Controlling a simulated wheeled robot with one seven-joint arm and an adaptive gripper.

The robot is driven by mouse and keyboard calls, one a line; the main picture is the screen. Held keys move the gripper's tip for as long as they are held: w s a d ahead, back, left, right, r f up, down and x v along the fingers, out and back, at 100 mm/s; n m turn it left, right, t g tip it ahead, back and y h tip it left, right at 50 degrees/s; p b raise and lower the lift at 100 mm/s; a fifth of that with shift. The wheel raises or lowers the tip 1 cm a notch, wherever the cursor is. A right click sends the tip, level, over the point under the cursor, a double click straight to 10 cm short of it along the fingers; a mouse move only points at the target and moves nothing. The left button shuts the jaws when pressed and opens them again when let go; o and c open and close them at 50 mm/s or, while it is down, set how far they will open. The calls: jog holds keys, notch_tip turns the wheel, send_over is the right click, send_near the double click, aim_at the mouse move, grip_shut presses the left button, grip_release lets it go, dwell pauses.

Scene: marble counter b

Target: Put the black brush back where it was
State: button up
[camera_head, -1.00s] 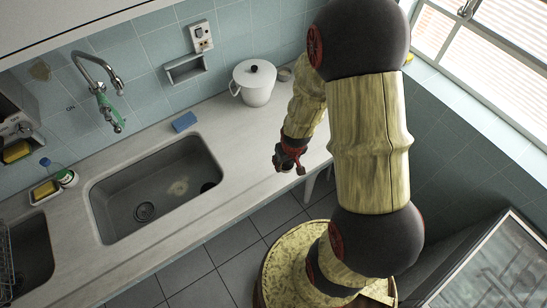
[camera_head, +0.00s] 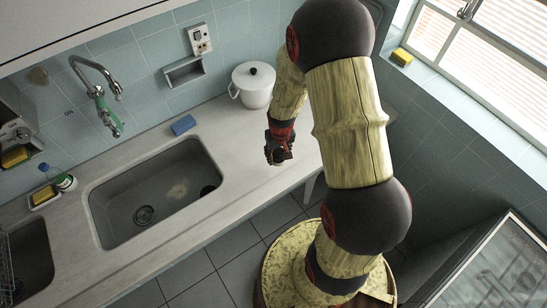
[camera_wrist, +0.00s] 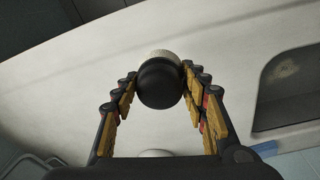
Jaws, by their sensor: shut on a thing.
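The black brush (camera_wrist: 160,85) has a rounded black body and a pale ring of bristles at its far end. In the wrist view it sits between the two fingers of my gripper (camera_wrist: 158,80), which is shut on it. In the head view my gripper (camera_head: 277,154) hangs over the counter (camera_head: 235,140), right of the sink and in front of the white pot. The brush is too small and dark there to tell apart from the fingers. Whether it touches the counter cannot be told.
The sink (camera_head: 160,190) lies left of my gripper. A white lidded pot (camera_head: 254,86) stands behind it near the wall. A blue sponge (camera_head: 183,125) lies behind the sink. A bottle (camera_head: 62,180) and a sponge dish (camera_head: 44,197) stand at the left. A yellow sponge (camera_head: 402,56) lies on the windowsill.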

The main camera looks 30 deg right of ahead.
jog(key=w+f, duration=0.2)
jog(key=f, duration=0.1)
jog(key=w+f, duration=0.2)
jog(key=shift+d+f, duration=0.15)
jog(key=shift+d, duration=0.15)
jog(key=shift+o, duration=0.2)
jog(key=f, duration=0.3)
jog(key=shift+w+f+b, duration=0.2)
jog(key=shift+b, duration=0.2)
jog(key=shift+c, duration=0.2)
jog(key=o, duration=1)
jog(key=shift+o, duration=0.2)
